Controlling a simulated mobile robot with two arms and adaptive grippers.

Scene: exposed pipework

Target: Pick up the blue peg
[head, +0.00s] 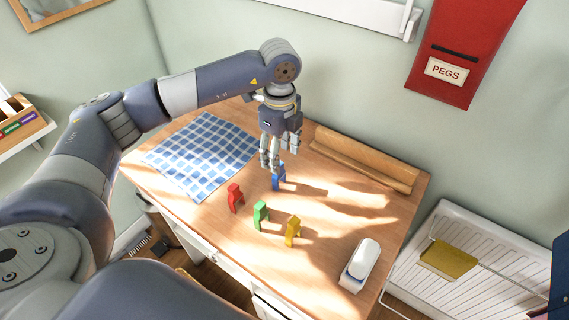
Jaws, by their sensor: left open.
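The blue peg (278,182) stands on the wooden table, just below my left gripper. My left gripper (271,162) points down with its fingers open, right above and slightly left of the blue peg's top. The fingertips overlap the peg's top in the picture, and I cannot tell whether they touch it. My right gripper is not in view.
Red (235,198), green (261,215) and yellow (293,231) pegs stand nearby toward the table's front. A checked cloth (203,155) lies left, a wooden ledge (362,160) runs along the back, and a white device (360,265) sits at right.

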